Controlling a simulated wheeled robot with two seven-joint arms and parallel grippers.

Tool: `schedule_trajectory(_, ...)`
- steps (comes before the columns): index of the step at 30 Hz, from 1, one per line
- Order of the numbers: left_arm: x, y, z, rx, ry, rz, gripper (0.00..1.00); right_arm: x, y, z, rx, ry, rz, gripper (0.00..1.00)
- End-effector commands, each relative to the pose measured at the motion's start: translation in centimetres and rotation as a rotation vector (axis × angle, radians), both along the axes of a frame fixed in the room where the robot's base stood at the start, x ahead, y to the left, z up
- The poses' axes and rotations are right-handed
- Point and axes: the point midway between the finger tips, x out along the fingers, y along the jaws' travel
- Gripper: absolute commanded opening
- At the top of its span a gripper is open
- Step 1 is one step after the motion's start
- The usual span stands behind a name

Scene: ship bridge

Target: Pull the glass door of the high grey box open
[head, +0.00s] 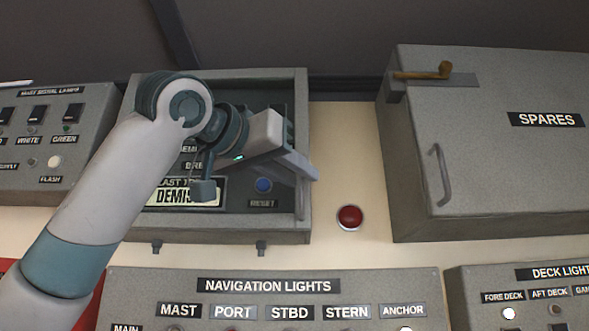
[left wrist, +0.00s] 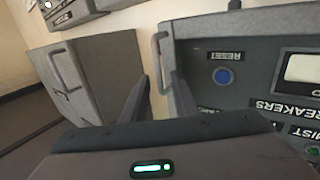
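The high grey box (head: 220,237) is at the centre left of the head view, with a blue RESET button (head: 263,185) and a lit display behind its front. Its glass is hard to see, but the door looks shut. The door's handle (head: 300,202) is at the box's right edge. It also shows in the left wrist view as a grey bar handle (left wrist: 158,62). My left gripper (head: 308,170) is in front of the box's right side. In the left wrist view its fingers (left wrist: 160,82) are apart, with the handle just past and between the tips, seemingly not gripped. My right gripper is not in view.
A grey SPARES box (head: 490,150) with a handle and a brass latch stands to the right. A red button (head: 349,217) is on the wall between. Below are the navigation lights panel (head: 280,272) and deck lights panel (head: 480,275). A switch panel (head: 60,190) is at left.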

Motion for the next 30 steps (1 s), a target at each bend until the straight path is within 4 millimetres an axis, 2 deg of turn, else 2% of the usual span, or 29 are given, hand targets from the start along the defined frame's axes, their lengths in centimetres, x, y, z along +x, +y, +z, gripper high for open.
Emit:
schedule_trajectory(7,0.04,-0.01,-0.02,0.0,0.0,0.0,0.26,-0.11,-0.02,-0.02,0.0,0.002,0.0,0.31)
schedule_trajectory(8,0.03,-0.01,-0.02,0.0,0.0,0.0,0.24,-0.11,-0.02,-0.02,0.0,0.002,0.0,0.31)
schedule_trajectory(11,0.02,0.0,-0.02,0.0,0.0,0.0,0.0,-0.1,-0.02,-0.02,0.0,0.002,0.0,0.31)
schedule_trajectory(30,0.02,0.02,0.0,-0.001,0.001,0.0,0.0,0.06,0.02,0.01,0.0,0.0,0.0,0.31)
